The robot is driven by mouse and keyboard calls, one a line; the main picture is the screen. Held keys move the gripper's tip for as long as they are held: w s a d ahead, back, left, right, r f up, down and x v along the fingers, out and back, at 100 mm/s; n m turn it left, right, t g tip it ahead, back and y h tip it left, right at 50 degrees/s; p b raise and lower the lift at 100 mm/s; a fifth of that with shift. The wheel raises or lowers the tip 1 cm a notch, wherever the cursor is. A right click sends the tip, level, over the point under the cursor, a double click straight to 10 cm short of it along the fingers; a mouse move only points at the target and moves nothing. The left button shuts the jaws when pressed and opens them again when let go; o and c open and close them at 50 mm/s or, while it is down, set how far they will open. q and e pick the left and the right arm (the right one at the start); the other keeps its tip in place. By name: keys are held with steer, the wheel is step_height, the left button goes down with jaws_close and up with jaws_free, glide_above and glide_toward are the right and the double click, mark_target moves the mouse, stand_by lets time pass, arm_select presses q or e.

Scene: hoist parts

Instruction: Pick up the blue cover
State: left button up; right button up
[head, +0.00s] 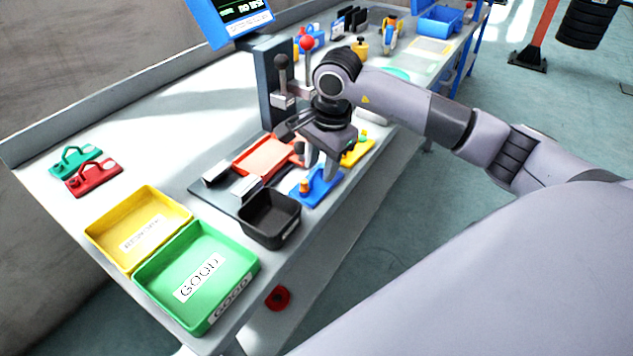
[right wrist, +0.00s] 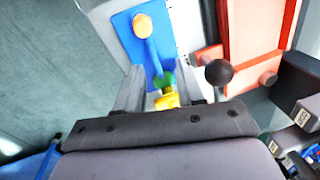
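The blue cover (head: 318,188) lies on the bench near its front edge, a flat plate with a blue handle and an orange knob at one end. It also shows in the right wrist view (right wrist: 130,42), with its handle running between my finger lines. My right gripper (head: 320,165) is over the cover, fingers pointing down. In the right wrist view the two fingers (right wrist: 158,88) are apart, with a gap around the handle; I cannot tell whether they touch it. My left gripper is not in view.
A black bin (head: 270,232) stands close beside the blue cover. A yellow cover (head: 358,152) lies on its other side. An orange-red plate (head: 268,155) and a lever press (head: 268,85) are behind. Green (head: 150,280) and yellow (head: 100,236) bins stand at the left.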

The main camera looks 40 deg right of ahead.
jaws_close()
steer(key=shift+r, duration=0.1)
